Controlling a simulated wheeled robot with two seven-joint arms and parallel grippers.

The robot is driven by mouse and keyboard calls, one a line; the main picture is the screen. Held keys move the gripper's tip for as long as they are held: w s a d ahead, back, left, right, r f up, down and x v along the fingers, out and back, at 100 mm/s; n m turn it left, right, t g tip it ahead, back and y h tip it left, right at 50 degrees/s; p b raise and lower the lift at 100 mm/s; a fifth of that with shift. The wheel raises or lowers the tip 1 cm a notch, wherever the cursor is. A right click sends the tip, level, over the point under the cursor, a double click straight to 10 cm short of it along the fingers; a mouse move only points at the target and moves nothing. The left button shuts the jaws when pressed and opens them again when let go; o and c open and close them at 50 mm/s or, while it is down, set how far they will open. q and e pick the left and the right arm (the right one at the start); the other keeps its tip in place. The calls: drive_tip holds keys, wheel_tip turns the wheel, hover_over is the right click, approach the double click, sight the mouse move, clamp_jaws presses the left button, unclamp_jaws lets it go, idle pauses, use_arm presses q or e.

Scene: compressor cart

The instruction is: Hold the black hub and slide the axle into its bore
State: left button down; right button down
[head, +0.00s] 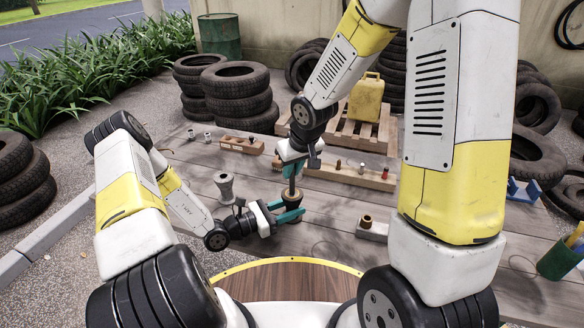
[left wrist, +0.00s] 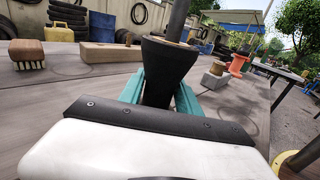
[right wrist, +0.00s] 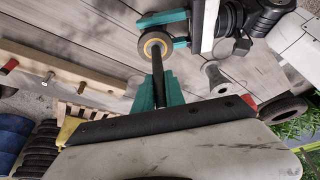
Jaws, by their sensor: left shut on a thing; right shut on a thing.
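The black hub (left wrist: 167,72) sits upright between the teal fingers of my left gripper (head: 289,208), which is shut on it above the table. In the right wrist view, the hub's face (right wrist: 145,48) shows a bronze-coloured ring around the bore. My right gripper (head: 294,168) is above the left one and shut on the dark axle (right wrist: 158,77). The axle points down at the hub, and its lower end meets the bore area. It also shows over the hub in the left wrist view (left wrist: 179,18). I cannot tell how deep the end sits.
The grey plank table (head: 330,208) holds a grey flared stand (head: 225,187), a wooden rail with pegs (head: 350,177), a wooden block (head: 241,144) and a grey block with a bronze bushing (head: 371,230). Tyre stacks (head: 238,90) stand behind. Clear planks lie right of the hub.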

drive_tip(key=shift+f, duration=1.25)
drive_tip(key=c, duration=1.3)
unclamp_jaws()
use_arm(q)
drive_tip(key=shift+r, duration=0.1)
use_arm(e)
drive_tip(key=v, duration=1.2)
use_arm(q)
drive_tip(key=c, duration=0.8)
unclamp_jaws()
drive_tip(key=shift+o, duration=0.2)
